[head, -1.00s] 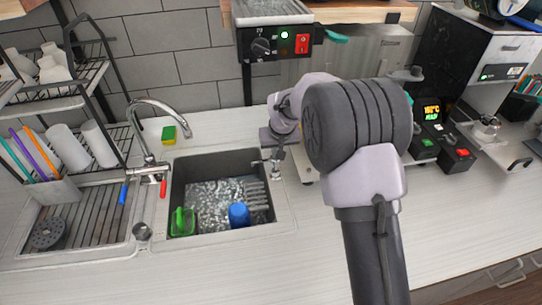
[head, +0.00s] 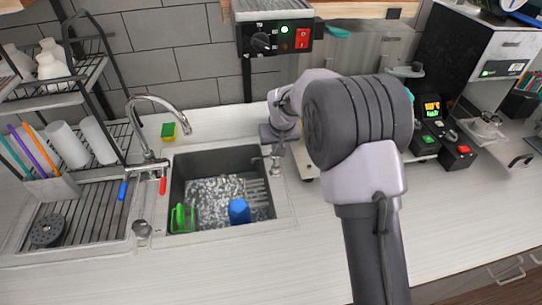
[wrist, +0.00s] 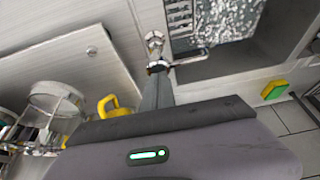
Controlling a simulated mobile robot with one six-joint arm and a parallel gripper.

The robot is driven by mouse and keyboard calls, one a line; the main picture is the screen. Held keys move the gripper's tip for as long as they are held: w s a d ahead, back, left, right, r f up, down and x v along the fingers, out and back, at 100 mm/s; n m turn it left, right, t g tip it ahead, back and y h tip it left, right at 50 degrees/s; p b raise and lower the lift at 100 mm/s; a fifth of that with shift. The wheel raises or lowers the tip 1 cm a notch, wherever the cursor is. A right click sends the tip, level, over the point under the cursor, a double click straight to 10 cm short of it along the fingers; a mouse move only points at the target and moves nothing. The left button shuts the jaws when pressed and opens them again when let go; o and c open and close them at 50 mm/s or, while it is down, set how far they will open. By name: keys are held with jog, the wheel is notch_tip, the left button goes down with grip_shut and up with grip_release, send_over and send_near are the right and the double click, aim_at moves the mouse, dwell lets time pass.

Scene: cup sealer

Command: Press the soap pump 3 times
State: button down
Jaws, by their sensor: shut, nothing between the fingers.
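The soap pump (head: 276,171) is a small metal dispenser on the counter at the right edge of the sink. In the wrist view its metal spout (wrist: 190,56) points right over the sink. My gripper (wrist: 157,72) is shut and empty, with its tips directly at the pump head and covering part of it. It also shows in the head view (head: 278,150), small and just above the pump, partly hidden by my wrist. I cannot tell whether the tips touch the head or how far it is pressed.
The sink (head: 180,165) holds water, a blue cup (head: 239,211) and a green item (head: 181,218). The faucet (head: 150,140) and a sponge (head: 168,131) are at its left and back. The front counter is clear.

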jog(key=shift+f+b, duration=0.8)
jog(key=shift+f, duration=0.35)
jog(key=shift+r, duration=0.15)
jog(key=shift+r+p, duration=1.05)
jog(key=shift+r, duration=0.4)
jog(key=shift+f+b, duration=1.25)
jog(key=shift+f, duration=0.25)
jog(key=shift+r+p, duration=0.95)
jog(key=shift+r, duration=0.5)
